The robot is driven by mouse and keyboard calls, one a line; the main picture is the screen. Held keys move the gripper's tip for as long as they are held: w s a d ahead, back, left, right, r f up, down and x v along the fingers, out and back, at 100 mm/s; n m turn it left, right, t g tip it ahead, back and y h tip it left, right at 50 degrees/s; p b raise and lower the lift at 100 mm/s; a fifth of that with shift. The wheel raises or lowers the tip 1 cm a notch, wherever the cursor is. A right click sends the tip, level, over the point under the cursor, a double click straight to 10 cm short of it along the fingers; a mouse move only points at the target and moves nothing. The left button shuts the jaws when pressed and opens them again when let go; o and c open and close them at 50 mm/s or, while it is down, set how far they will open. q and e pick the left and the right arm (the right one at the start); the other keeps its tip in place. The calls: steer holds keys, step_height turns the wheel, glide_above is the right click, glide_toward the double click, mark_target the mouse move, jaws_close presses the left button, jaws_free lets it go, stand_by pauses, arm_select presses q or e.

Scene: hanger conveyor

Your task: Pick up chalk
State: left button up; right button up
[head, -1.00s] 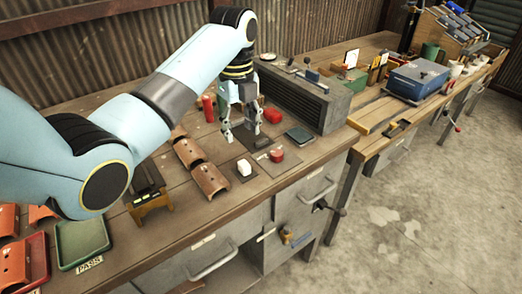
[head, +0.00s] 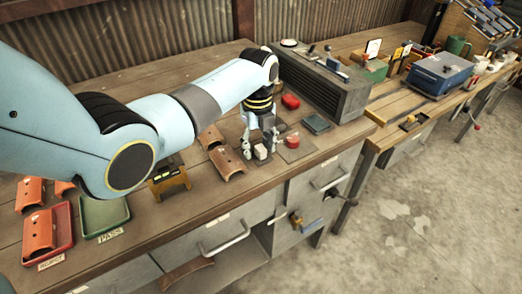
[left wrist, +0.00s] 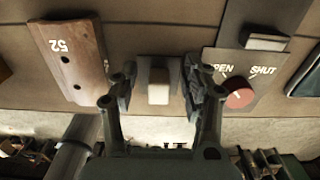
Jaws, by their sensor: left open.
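The chalk, a small whitish block (head: 261,152), sits on the wooden bench near its front edge. It also shows in the left wrist view (left wrist: 158,86), upright between the fingers. My left gripper (head: 262,147) is open and low over the bench, with one finger on each side of the chalk. In the left wrist view the fingers (left wrist: 158,76) stand apart, with a visible gap on both sides of the block. My right gripper is not in view.
A red knob (head: 292,142) on an OPEN/SHUT plate (left wrist: 224,62) is close to the right finger. A brown curved piece marked 52 (left wrist: 72,60) lies to the left. A long grey box (head: 318,82) and a dark pad (head: 316,123) stand behind. A green PASS tray (head: 104,215) is at front left.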

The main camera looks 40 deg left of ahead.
arm_select(q)
steer(key=shift+c, duration=0.8)
steer(key=shift+s, duration=0.1)
steer(key=shift+c, duration=1.3)
steer(key=c, duration=0.4)
steer(key=shift+r, duration=0.1)
jaws_close()
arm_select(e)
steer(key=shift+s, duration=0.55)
